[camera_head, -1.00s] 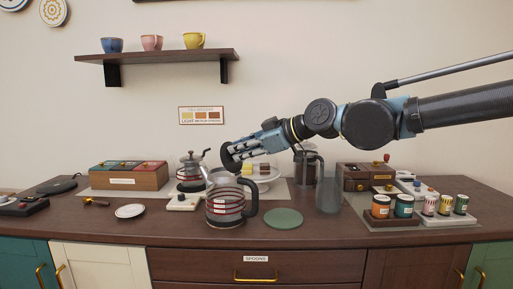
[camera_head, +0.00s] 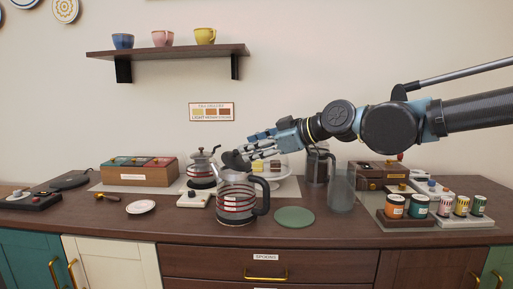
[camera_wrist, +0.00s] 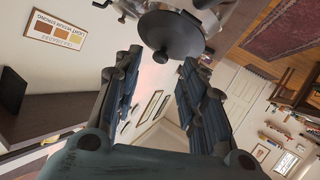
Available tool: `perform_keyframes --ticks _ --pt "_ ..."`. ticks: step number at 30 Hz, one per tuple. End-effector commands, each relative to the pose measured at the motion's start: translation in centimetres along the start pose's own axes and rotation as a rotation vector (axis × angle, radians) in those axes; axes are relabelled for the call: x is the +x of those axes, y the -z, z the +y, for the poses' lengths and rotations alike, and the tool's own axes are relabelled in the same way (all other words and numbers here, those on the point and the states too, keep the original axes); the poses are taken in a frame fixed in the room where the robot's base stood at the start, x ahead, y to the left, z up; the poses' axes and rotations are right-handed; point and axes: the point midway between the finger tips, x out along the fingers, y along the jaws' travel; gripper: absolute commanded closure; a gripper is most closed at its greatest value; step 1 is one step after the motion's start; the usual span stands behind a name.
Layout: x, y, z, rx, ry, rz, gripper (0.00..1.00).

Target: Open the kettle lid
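The glass kettle (camera_head: 235,205) with red bands and a black handle stands upright on the counter, front and centre. Its black round lid (camera_head: 237,161) is tilted up above the kettle's top in the head view. In the wrist view the dark lid (camera_wrist: 170,36) shows its knob toward me, just beyond my fingertips. My gripper (camera_head: 254,151) reaches in from the right, above and behind the kettle. Its two fingers show apart in the wrist view (camera_wrist: 155,72), with nothing between them. The lid's hinge is too small to make out.
A second glass kettle (camera_head: 201,170) stands behind at left, near a wooden box (camera_head: 140,174). A glass-domed cake stand (camera_head: 283,180) and a French press (camera_head: 318,168) stand close behind.

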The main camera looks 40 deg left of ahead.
Motion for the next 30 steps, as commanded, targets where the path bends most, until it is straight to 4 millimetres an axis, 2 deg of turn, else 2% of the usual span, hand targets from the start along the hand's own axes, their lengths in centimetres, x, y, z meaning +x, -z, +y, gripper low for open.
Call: perform_keyframes --ticks 5,11,30 --pt "-0.2 0.0 0.0 0.0 0.0 0.0 0.62" --pt "-1.8 0.0 0.0 -0.001 0.0 0.0 0.62" --pt "-10.0 -0.1 0.1 0.0 0.001 0.002 0.62"
